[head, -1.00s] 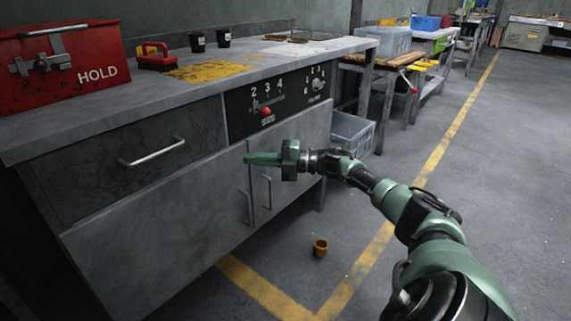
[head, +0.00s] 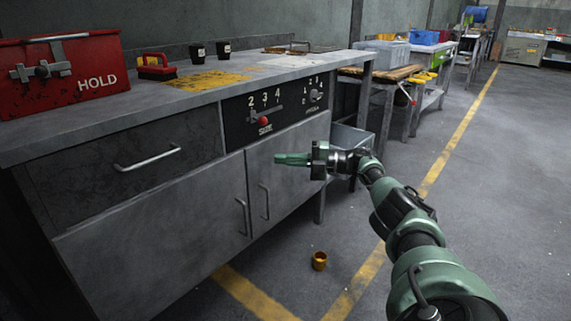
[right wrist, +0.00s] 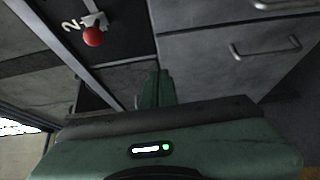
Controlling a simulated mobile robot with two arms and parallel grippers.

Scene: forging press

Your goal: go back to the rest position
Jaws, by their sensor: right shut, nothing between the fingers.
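My right gripper (head: 278,159) is shut and empty. Its green fingers point left, in front of the right cabinet door of the grey workbench (head: 150,225). In the right wrist view the closed green fingers (right wrist: 156,88) show with nothing between them. The red knob (head: 264,121) on the black control panel (head: 240,127) is up and left of the gripper; it also shows in the right wrist view (right wrist: 93,36). My left gripper is in neither view.
A small orange cup (head: 319,261) lies on the floor near a yellow line (head: 355,285). Open floor extends right.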

